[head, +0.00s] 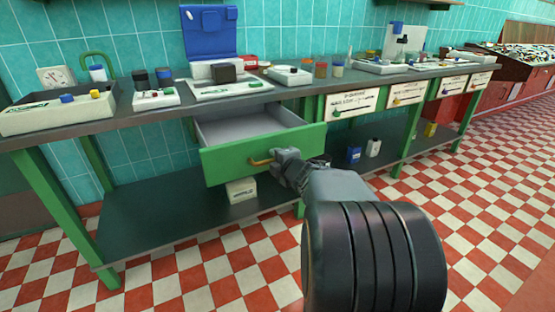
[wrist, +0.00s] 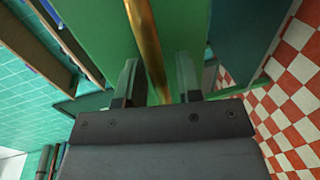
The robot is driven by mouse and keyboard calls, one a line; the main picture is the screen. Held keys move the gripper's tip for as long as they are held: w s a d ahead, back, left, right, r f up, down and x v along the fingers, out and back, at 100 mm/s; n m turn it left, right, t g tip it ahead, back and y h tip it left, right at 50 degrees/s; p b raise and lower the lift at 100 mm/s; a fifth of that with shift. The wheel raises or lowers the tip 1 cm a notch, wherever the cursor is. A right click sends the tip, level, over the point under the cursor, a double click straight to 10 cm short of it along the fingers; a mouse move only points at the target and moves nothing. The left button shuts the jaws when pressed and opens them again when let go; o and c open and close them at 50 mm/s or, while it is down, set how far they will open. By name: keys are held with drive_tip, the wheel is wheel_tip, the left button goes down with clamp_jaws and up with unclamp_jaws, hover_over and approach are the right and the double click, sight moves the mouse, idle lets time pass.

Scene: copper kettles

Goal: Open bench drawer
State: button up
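The bench drawer (head: 262,150) has a green front and a pale grey inside, and it stands pulled well out from under the bench top. Its inside looks empty. A brass bar handle (head: 262,161) is on its front; the handle also shows in the wrist view (wrist: 146,40). My gripper (head: 275,160) is at the handle, with its fingers (wrist: 157,82) on either side of the bar. The fingers stand apart, with a visible gap between the bar and the right finger. The bar's lower end is hidden behind the gripper body.
The bench top (head: 140,111) carries trays, jars and a blue panel (head: 208,32). Several closed drawers with pale labelled fronts (head: 350,104) are to the right. A white box (head: 241,190) sits on the lower shelf (head: 150,225) below the drawer. The checkered floor is clear.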

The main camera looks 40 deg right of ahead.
drive_tip(key=shift+o, duration=0.4)
drive_tip(key=shift+s+r, duration=0.2)
drive_tip(key=shift+s, duration=0.15)
drive_tip(key=p+v, duration=0.2)
drive_tip(key=v, duration=1.1)
drive_tip(key=shift+f, duration=0.2)
